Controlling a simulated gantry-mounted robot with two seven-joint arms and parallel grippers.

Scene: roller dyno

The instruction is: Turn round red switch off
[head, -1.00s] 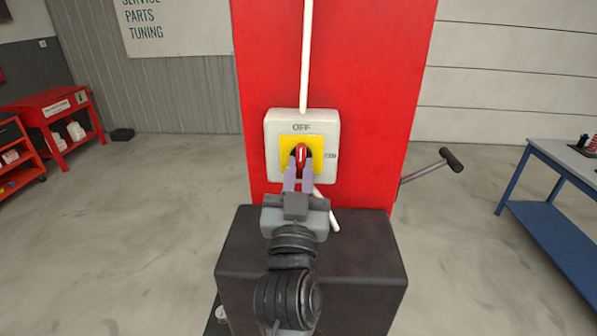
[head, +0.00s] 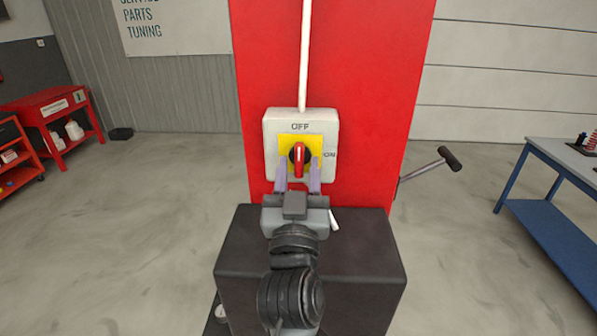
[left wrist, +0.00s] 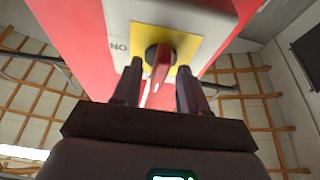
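The round red switch (head: 299,158) sits on a yellow plate in a pale switch box (head: 271,150) on the red column. Its red handle stands upright, in line with the OFF label above; the ON label is to its right. It also shows in the left wrist view (left wrist: 161,64). My left gripper (head: 299,160) is open, its fingers spread on either side of the handle's lower part with gaps on both sides. The left wrist view shows the same open fingers (left wrist: 158,75), apart from the handle. My right gripper is in neither view.
A dark box-shaped block (head: 350,262) stands below the switch, under my arm. A lever with a black grip (head: 449,158) sticks out right of the red column (head: 375,90). A blue-framed workbench (head: 560,190) is at right, a red cart (head: 50,120) at left.

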